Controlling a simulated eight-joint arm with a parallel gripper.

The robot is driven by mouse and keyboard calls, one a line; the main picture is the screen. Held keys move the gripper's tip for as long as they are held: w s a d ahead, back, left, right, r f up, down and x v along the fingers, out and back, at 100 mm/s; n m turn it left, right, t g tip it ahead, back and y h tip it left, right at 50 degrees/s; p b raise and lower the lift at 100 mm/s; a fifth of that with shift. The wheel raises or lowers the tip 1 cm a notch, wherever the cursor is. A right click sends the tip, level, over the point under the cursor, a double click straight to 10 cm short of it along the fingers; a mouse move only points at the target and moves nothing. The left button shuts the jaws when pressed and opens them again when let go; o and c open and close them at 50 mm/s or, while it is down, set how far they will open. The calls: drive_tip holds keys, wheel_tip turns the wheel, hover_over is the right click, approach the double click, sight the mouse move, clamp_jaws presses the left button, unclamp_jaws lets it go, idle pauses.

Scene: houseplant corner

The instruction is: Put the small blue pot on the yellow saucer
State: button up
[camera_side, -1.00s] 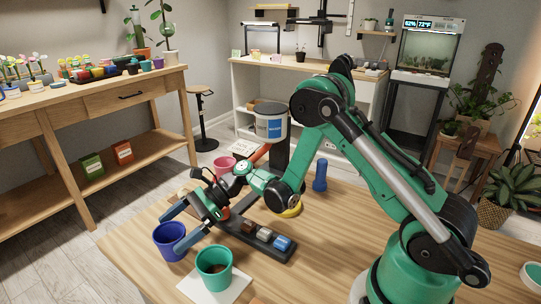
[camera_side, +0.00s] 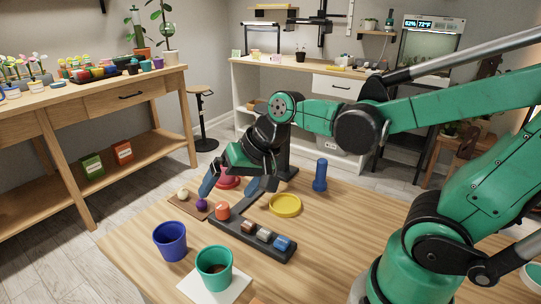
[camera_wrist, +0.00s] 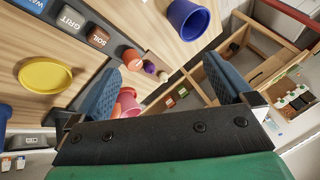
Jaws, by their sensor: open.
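The small blue pot (camera_side: 170,243) stands upright on the table at the left front, next to the teal pot. It also shows in the wrist view (camera_wrist: 187,20) at the top. The yellow saucer (camera_side: 285,206) lies flat and empty on the table, right of the dark tray; it is at the left in the wrist view (camera_wrist: 45,75). My gripper (camera_side: 232,189) is open and empty, with blue fingers, above the far end of the dark tray. It is apart from both the blue pot and the saucer. The fingers are wide apart in the wrist view (camera_wrist: 165,93).
A teal pot (camera_side: 214,269) stands on a white sheet (camera_side: 235,289) right of the blue pot. A dark tray (camera_side: 271,250) with several labelled blocks lies mid-table. A red-pink pot (camera_side: 228,182) is behind my gripper. A blue bottle-like object (camera_side: 320,175) stands behind the saucer.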

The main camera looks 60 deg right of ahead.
drive_tip(key=s+n, duration=0.1)
drive_tip(key=n, duration=0.1)
drive_tip(key=s+d+n+h, duration=0.1)
drive_tip(key=s+d+n+t+h, duration=0.1)
drive_tip(key=n, duration=0.1)
drive_tip(key=shift+r+n, duration=0.3)
drive_tip(key=shift+r, duration=0.1)
